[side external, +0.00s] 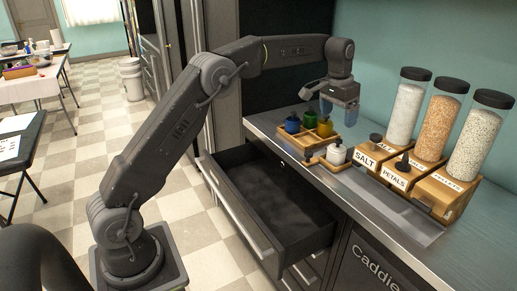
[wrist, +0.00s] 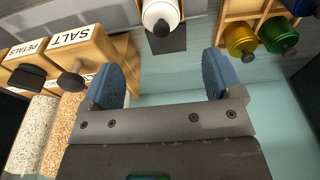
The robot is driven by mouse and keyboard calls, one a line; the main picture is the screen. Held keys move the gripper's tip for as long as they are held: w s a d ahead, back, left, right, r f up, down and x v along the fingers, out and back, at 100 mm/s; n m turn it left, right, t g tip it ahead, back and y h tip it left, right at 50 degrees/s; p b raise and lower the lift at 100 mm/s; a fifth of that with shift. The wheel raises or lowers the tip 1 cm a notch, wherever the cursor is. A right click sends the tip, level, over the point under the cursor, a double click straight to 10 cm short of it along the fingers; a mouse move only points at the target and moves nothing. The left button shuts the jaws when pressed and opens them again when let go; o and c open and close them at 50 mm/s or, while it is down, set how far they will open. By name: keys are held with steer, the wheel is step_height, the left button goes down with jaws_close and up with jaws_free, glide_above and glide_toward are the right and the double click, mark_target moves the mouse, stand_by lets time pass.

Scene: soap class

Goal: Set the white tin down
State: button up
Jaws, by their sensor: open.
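The white tin (side external: 336,154), with a dark knob on its lid, stands upright at the small wooden holder (side external: 330,164) near the counter's front edge. In the wrist view the white tin (wrist: 160,13) is at the top edge, partly cut off, beside a dark square patch. My gripper (side external: 328,106) is above the counter, higher than the tin and behind it. In the wrist view my gripper (wrist: 162,72) has its blue fingers spread wide with nothing between them. The tin lies beyond the fingertips, apart from them.
A wooden caddy with blue (side external: 292,123), green (side external: 309,119) and yellow (side external: 325,127) tins stands behind the white tin. Wooden dispensers labelled SALT (side external: 367,158) and PETALS (side external: 398,178) with tall jars (side external: 404,108) stand right. An open, empty-looking drawer (side external: 265,200) juts out below.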

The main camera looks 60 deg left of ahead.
steer(key=s+d+r+t, duration=0.1)
steer(key=s+d+r, duration=0.3)
steer(key=s, duration=0.5)
steer(key=s+d+r+t, duration=0.1)
steer(key=s+d+r, duration=0.1)
steer(key=s+r, duration=0.5)
steer(key=s+d+f+t, duration=0.1)
steer(key=s+f, duration=0.4)
steer(key=s, duration=0.6)
steer(key=s+d+f, duration=0.1)
steer(key=s+f, duration=0.4)
steer(key=s, duration=0.6)
steer(key=shift+d+t, duration=0.15)
steer(key=shift+t, duration=0.25)
